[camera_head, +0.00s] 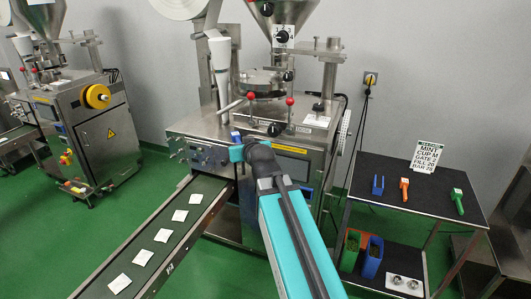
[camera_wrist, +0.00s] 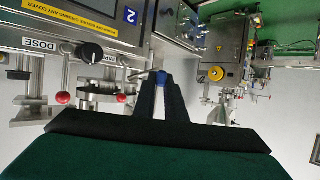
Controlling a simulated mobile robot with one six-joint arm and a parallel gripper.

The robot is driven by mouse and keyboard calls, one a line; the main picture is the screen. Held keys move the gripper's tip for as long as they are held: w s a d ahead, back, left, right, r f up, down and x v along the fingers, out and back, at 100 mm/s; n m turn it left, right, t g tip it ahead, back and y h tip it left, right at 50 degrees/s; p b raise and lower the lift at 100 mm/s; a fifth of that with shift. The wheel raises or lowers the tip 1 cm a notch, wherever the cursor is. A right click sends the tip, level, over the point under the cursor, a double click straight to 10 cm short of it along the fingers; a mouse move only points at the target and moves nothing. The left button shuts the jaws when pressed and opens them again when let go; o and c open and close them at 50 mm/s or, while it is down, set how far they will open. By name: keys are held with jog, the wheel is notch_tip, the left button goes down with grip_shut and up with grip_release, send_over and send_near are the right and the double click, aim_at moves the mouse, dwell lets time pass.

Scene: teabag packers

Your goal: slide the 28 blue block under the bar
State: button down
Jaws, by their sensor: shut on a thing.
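My gripper (camera_head: 237,147) is at the front of the middle packing machine, by its upper left front edge above the conveyor's top end. In the wrist view my gripper (camera_wrist: 161,90) has its two dark fingers close together around a small blue piece (camera_wrist: 161,77), which looks like the blue block. A bit of blue (camera_head: 235,136) also shows at the gripper's tip in the head view. Its number cannot be read. A metal rod (camera_wrist: 139,77) lies close beside the fingertips; I cannot tell whether they touch. Which part is the bar is unclear, and the space under it is hidden.
The black cart top (camera_head: 400,202) at right holds a blue forked piece (camera_head: 378,186), an orange piece (camera_head: 404,188), a green piece (camera_head: 457,201) and a sign (camera_head: 425,157) reading BAR 28. Red-knobbed levers (camera_head: 290,102) stand near my arm. The conveyor (camera_head: 150,232) carries several teabags.

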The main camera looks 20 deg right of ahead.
jog(key=a+r, duration=0.2)
jog(key=a, duration=0.5)
jog(key=shift+w+r, duration=0.15)
jog(key=shift+r, duration=0.1)
